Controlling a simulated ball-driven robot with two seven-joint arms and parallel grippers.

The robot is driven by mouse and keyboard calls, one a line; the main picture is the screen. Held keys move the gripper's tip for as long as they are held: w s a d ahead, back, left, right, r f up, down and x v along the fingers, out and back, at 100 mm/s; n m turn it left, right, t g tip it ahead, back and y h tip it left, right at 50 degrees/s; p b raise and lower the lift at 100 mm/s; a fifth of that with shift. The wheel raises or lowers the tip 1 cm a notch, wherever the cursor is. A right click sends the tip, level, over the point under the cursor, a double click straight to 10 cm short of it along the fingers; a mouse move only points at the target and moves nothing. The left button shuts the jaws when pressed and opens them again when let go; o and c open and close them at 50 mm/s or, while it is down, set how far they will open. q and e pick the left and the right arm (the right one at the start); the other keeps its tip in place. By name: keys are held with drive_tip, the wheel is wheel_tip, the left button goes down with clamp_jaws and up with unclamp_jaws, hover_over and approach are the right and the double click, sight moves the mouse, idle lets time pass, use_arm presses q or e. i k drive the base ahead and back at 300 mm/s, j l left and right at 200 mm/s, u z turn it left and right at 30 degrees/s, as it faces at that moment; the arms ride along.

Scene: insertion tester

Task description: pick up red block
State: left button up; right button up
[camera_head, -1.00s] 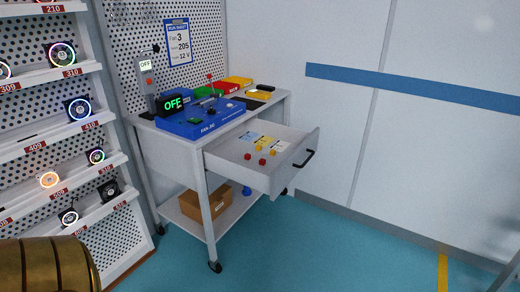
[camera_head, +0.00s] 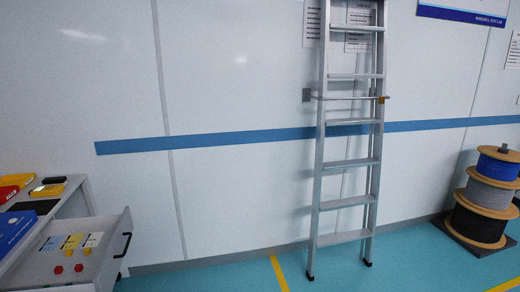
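Two small red blocks, one on the left (camera_head: 58,270) and one on the right (camera_head: 78,267), lie in the open drawer (camera_head: 117,245) at the lower left of the head view. They sit close together but apart, near the drawer's front left part. A small yellow block (camera_head: 87,251) lies just behind them, in front of coloured label cards. Neither of my grippers is in view.
The drawer belongs to a bench (camera_head: 72,203) cut by the left edge, with a blue case (camera_head: 12,229) on top. A ladder (camera_head: 348,165) leans on the wall. Cable spools (camera_head: 484,208) stand at right. The floor (camera_head: 230,280) between drawer and ladder is clear.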

sight(79, 268)
drive_tip(key=u, duration=0.45)
drive_tip(key=i+u, duration=0.1)
drive_tip(key=u, duration=0.35)
drive_tip(key=l+u, duration=0.1)
drive_tip(key=u, duration=0.35)
drive_tip(key=i+l+u, duration=0.1)
drive_tip(key=u, duration=0.35)
drive_tip(key=i+l+u, duration=0.15)
drive_tip(key=u, duration=0.2)
drive_tip(key=i+l+u, duration=0.1)
drive_tip(key=l+u, duration=0.5)
drive_tip(key=u, duration=0.15)
drive_tip(key=i+l, duration=0.05)
